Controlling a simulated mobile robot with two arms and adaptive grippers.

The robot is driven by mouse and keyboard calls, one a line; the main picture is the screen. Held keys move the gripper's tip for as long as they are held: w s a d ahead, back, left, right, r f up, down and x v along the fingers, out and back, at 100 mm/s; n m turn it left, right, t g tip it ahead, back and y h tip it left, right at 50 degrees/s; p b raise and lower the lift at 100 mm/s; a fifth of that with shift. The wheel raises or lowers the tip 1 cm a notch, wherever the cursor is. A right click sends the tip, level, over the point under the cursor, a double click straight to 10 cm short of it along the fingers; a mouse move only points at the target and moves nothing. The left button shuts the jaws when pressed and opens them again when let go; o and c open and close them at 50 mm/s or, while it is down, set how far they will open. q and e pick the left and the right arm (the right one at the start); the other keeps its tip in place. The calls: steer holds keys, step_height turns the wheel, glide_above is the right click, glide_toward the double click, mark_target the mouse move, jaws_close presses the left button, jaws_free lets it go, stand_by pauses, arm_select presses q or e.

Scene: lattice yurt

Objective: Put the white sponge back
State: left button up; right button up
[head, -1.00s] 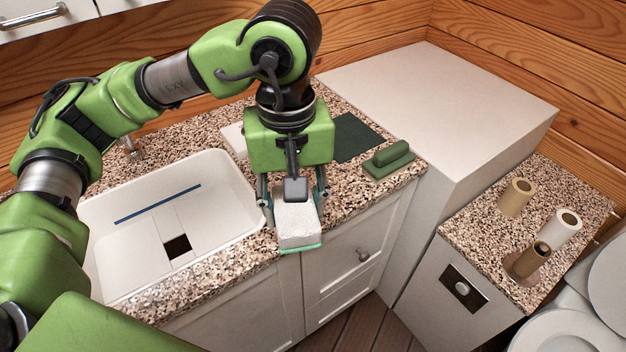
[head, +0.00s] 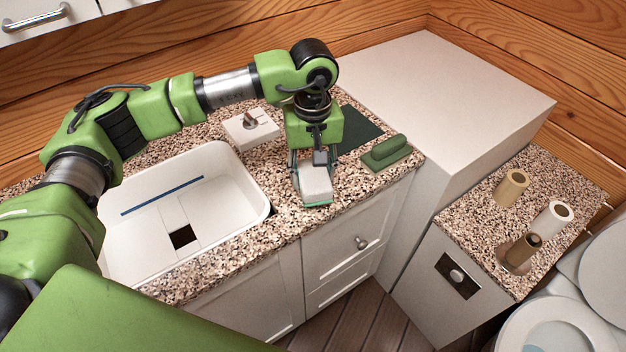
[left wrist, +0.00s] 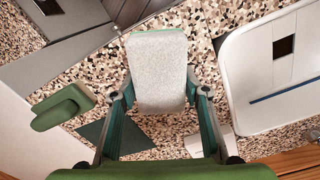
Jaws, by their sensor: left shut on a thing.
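The white sponge (head: 316,184) is a pale block with a thin green layer along its lower edge. My left gripper (head: 313,176) is shut on it and points down over the front part of the speckled counter, right of the sink. In the left wrist view the sponge (left wrist: 158,75) lies between the two fingers of the gripper (left wrist: 157,95). I cannot tell whether its underside touches the counter. A dark green mat (head: 362,129) lies on the counter behind the gripper, partly hidden by it. My right gripper is not in view.
The white sink (head: 262,208) is left of the gripper. A white block with a brownish knob (head: 240,133) stands behind the sink's right corner. A green handled block (head: 386,153) sits right of the gripper. Cardboard and paper rolls (head: 511,188) stand on the right-hand counter.

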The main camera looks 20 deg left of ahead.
mark_target(313, 184)
arm_select(q)
steer(key=f+p, duration=0.1)
steer(key=f, duration=0.2)
steer(key=shift+w+f, duration=0.15)
steer(key=shift+w, duration=0.05)
steer(key=shift+f, duration=0.1)
steer(key=shift+f, duration=0.15)
steer(key=o, duration=1)
